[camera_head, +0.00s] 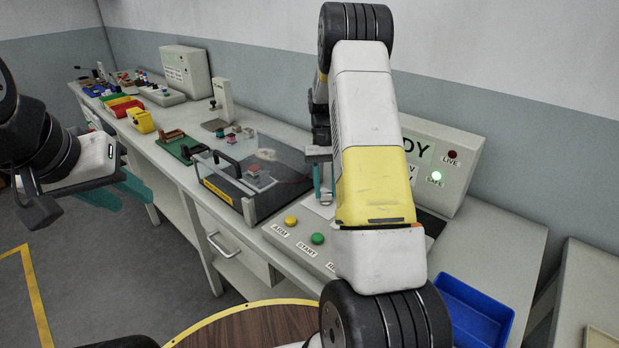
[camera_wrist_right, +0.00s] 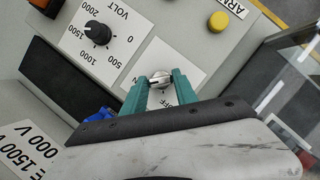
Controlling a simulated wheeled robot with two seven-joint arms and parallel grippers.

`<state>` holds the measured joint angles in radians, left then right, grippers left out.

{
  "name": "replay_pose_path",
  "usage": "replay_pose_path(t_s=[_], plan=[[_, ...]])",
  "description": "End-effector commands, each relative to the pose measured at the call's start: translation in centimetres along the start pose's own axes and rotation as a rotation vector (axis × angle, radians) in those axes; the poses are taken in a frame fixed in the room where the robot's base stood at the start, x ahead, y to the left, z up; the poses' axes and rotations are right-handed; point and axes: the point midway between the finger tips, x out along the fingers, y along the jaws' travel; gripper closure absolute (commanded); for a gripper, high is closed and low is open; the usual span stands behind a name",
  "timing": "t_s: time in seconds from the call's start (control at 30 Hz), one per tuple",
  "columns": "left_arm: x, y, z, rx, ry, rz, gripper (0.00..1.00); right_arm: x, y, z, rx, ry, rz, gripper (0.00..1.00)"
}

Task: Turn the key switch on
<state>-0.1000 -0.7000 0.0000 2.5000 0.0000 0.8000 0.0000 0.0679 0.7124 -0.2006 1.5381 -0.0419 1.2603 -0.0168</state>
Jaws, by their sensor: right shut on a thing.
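The key switch (camera_wrist_right: 160,76) is a round silver knob on a white label plate, seen in the right wrist view. "OFF" is readable beside it, and part of another word shows at the plate's left edge. My right gripper (camera_wrist_right: 160,88) has its teal fingers on either side of the knob, shut on it. In the head view, my right gripper (camera_head: 323,188) is over the control panel (camera_head: 287,238), and my forearm hides the key switch. My left gripper (camera_head: 118,192) hangs away from the bench at the left; its finger gap is unclear.
A black voltage dial (camera_wrist_right: 97,33) and a yellow button (camera_wrist_right: 218,21) are near the switch. A display box (camera_head: 455,150) has a dark LIVE lamp and a lit green SAFE lamp. A clear-covered fixture (camera_head: 255,185) stands left of the panel; a blue bin (camera_head: 475,315) is at right.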

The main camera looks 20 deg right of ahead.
Motion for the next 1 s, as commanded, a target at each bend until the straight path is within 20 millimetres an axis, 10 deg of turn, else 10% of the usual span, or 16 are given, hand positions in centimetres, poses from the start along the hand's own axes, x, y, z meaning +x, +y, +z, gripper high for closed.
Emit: replay_pose_path(t_s=[0.77, 0.8, 1.0], plan=[[0.00, 0.00, 0.00, 0.000, 0.000, 0.000, 0.64, -0.11, 0.04, -0.11, 0.087, 0.006, -0.037, 1.00], [0.00, 0.00, 0.00, 0.000, 0.000, 0.000, 0.64, -0.11, 0.04, -0.11, 0.087, 0.006, -0.036, 0.58], [0.00, 0.00, 0.00, 0.000, 0.000, 0.000, 0.64, -0.06, 0.05, -0.06, 0.086, 0.003, -0.036, 0.44]])
